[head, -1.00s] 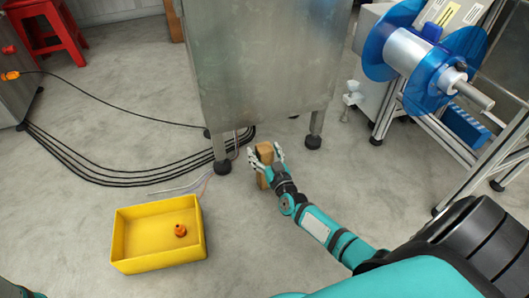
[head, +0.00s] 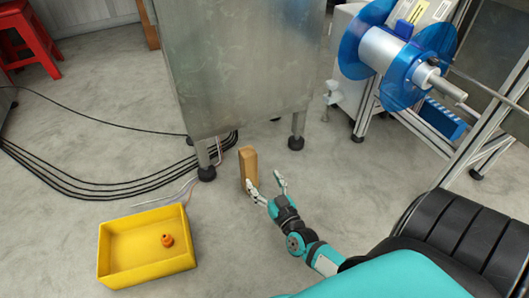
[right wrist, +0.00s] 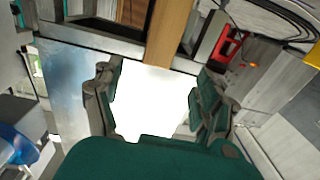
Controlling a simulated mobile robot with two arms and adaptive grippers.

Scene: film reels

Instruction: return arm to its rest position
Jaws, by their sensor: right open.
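My right gripper (head: 267,186) is open and empty near the floor, its fingers spread toward the cabinet. It also shows open in the right wrist view (right wrist: 155,88). A tan wooden block (head: 249,166) stands upright on the floor just beyond the fingertips. One fingertip overlaps its lower part in the head view, and I cannot tell whether they touch. The block also shows at the top of the right wrist view (right wrist: 169,32), beyond the fingers. My right arm (head: 310,250) reaches in from the lower right. My left gripper is not in view.
A metal cabinet (head: 240,65) on legs stands behind the block. A yellow bin (head: 147,272) with an orange piece (head: 167,240) inside is at lower left. Black cables (head: 85,187) lie on the floor. A blue reel (head: 405,75) on a metal frame is at upper right.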

